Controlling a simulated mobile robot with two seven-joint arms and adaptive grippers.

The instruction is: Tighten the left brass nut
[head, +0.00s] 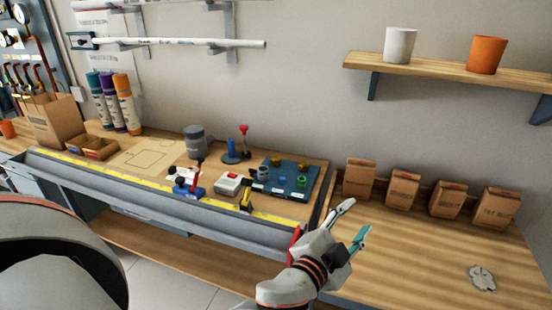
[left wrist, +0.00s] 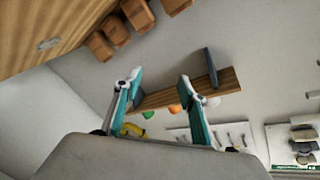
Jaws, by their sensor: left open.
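A dark teal board (head: 268,189) lies on the workbench in the head view, with several small fittings on it. A small brass-coloured piece (head: 276,161) shows at its back edge; it is too small to tell whether it is the left brass nut. My left gripper (head: 356,219) is open and empty, in the air to the right of the board and apart from it. Its two teal-lined fingers (left wrist: 160,78) also show spread in the left wrist view, with nothing between them. The left wrist view does not show the board. My right gripper is in neither view.
Several paper bags (head: 403,187) stand along the back of the right bench (head: 400,255).

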